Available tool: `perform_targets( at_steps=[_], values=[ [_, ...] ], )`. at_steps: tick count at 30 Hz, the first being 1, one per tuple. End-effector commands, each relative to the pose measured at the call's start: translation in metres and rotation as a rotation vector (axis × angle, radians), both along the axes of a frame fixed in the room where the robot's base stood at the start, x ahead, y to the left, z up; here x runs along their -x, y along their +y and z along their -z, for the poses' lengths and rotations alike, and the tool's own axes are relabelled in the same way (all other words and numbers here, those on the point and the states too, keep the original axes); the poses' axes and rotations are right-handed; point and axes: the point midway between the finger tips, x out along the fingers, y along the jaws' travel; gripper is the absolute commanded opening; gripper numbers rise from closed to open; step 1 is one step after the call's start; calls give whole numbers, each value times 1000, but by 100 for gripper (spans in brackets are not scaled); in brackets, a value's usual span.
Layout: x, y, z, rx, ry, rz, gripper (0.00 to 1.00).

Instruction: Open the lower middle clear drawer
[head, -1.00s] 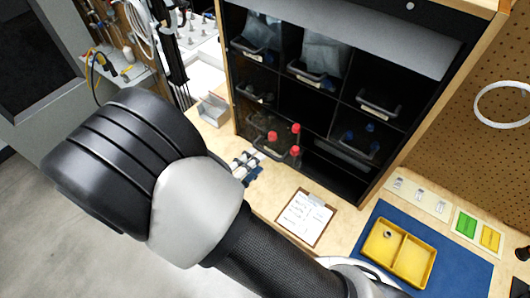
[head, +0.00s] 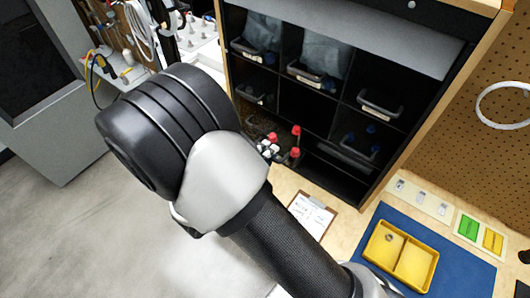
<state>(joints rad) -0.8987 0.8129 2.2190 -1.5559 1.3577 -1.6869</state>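The black cabinet (head: 310,110) holds clear drawers in a grid. Low in it, red-capped items (head: 295,152) stand in or behind a see-through drawer, which looks like the lower middle one. Its front and handle are hard to make out. My gripper (head: 268,149) shows only as small grey-white tips just left of the red caps, at the lower front of the cabinet. The rest of it is hidden behind my arm. I cannot tell whether it touches the drawer, or whether its fingers are open or shut.
Other clear drawers (head: 380,105) sit above and to the right. A clipboard (head: 311,212) lies on the bench in front of the cabinet. A yellow tray (head: 400,257) rests on a blue mat (head: 455,265) to the right. A pegboard (head: 470,150) stands at the right.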

Motion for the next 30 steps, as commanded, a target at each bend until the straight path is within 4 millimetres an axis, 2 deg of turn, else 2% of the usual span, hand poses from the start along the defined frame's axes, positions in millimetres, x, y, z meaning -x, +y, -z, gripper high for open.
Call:
perform_targets(
  at_steps=[6,23,30],
  values=[
    [0,0,0,0,0,0,0],
    [0,1,0,0,0,0,0],
    [22,18,-3,1,1,-4,0]
  ],
)
